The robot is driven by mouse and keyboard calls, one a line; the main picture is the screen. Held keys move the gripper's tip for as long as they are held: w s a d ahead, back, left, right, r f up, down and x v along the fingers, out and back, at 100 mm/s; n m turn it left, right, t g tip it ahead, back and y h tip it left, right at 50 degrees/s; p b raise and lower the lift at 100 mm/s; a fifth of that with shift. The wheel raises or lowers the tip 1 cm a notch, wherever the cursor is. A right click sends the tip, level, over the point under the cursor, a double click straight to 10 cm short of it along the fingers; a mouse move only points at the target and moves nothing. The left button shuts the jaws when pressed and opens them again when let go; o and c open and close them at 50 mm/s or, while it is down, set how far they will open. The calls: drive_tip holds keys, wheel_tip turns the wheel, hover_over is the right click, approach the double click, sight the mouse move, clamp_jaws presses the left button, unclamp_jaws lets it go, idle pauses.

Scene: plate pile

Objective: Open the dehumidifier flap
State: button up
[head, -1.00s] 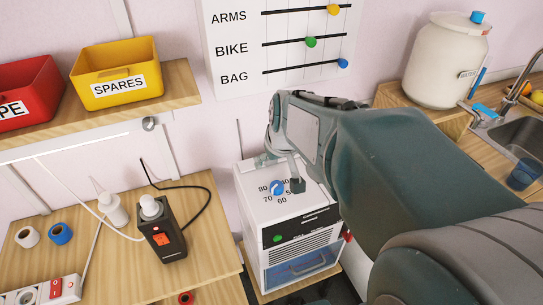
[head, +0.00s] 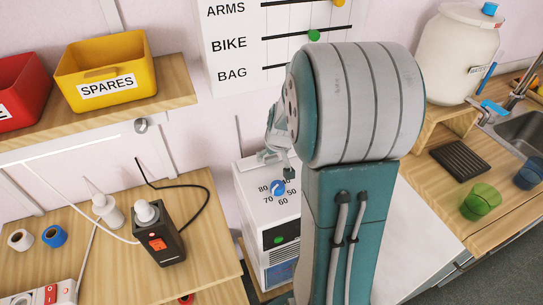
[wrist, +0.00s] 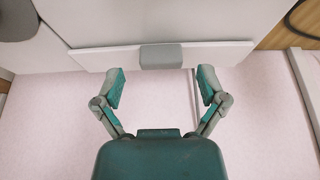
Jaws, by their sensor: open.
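The dehumidifier (head: 249,195) is a white box left of my arm, with a blue dial (head: 278,188) on its sloped top and a dark front panel with a green button. My arm hides its right side. My gripper (head: 281,150) is above its back part, partly hidden by my arm. In the wrist view my gripper (wrist: 160,87) is open and empty, its two fingers apart. Just beyond them is a white strip-like panel (wrist: 105,58), which looks like the flap, with a grey tab (wrist: 161,56) in its middle. The tab is centred between the fingers; contact does not show.
A wooden bench (head: 90,220) on the left holds a black device (head: 159,242), a bottle and tape rolls. A shelf above carries a yellow SPARES bin (head: 108,75). On the right are a white water container (head: 455,60), a green cup (head: 482,200) and a sink.

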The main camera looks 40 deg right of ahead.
drive_tip(key=shift+x, duration=0.75)
drive_tip(key=shift+a, duration=0.1)
drive_tip(key=c, duration=1.2)
drive_tip(key=shift+o, duration=0.2)
drive_tip(key=shift+w+r+g, duration=0.25)
drive_tip(key=shift+r+g, duration=0.1)
drive_tip(key=shift+g, duration=0.25)
